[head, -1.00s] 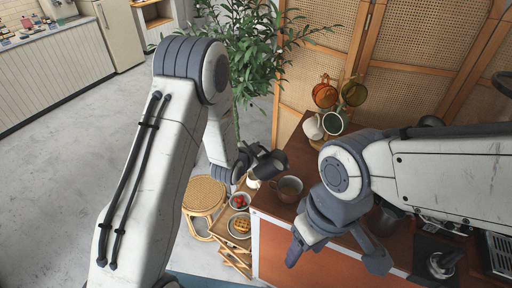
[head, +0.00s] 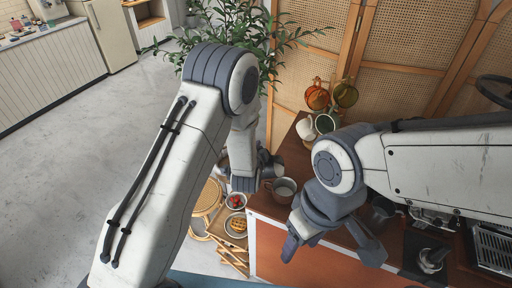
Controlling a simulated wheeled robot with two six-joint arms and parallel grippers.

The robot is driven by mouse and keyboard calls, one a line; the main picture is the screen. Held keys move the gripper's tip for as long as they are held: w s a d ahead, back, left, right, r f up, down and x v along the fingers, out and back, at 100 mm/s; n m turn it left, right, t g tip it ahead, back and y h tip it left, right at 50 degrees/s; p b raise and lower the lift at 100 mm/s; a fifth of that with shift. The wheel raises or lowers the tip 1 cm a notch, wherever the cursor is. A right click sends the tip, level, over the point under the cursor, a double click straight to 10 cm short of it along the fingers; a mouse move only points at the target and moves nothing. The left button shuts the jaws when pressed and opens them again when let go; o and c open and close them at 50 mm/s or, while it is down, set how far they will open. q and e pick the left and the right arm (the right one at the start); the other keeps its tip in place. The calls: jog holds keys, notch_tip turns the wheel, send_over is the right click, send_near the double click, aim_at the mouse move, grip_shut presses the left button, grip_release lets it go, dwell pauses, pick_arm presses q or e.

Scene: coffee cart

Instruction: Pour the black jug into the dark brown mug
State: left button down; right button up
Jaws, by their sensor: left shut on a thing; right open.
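The dark brown mug (head: 281,194) stands upright on the wooden cart top (head: 259,206), near its left edge. The black jug (head: 267,160) is just behind and left of the mug, mostly hidden by my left arm. My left gripper (head: 250,178) is shut on the jug, and its fingers are largely hidden behind my own wrist. The jug looks tilted, but I cannot tell whether liquid flows from it or what the mug holds. My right gripper (head: 331,250) is open and empty, in front and right of the mug.
A mug tree with an orange mug (head: 317,95) and other mugs stands behind. A coffee machine (head: 490,246) is at the right. A waffle plate (head: 237,226) and a strawberry bowl (head: 235,201) sit on the stand at the left, beside a wicker stool (head: 208,198).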

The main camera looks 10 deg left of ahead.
pick_arm(q)
jog(key=shift+s+d+r+m+t+y, duration=0.2)
jog(key=shift+d+r+m+t+y, duration=0.15)
jog(key=shift+d+r+m, duration=0.4)
jog(key=shift+s+d+r+m+t+y+p, duration=0.35)
jog(key=shift+d+r+m+y, duration=0.25)
jog(key=shift+d, duration=0.25)
jog(key=shift+s+d+r+m+t+y+p, duration=0.1)
jog(key=shift+d+r+m+t+y+p, duration=0.2)
jog(key=shift+d+r+m+p, duration=0.45)
jog(key=shift+d+f+b, duration=0.15)
jog(key=shift+f+b, duration=0.1)
jog(key=shift+b, duration=0.05)
dwell(0.7)
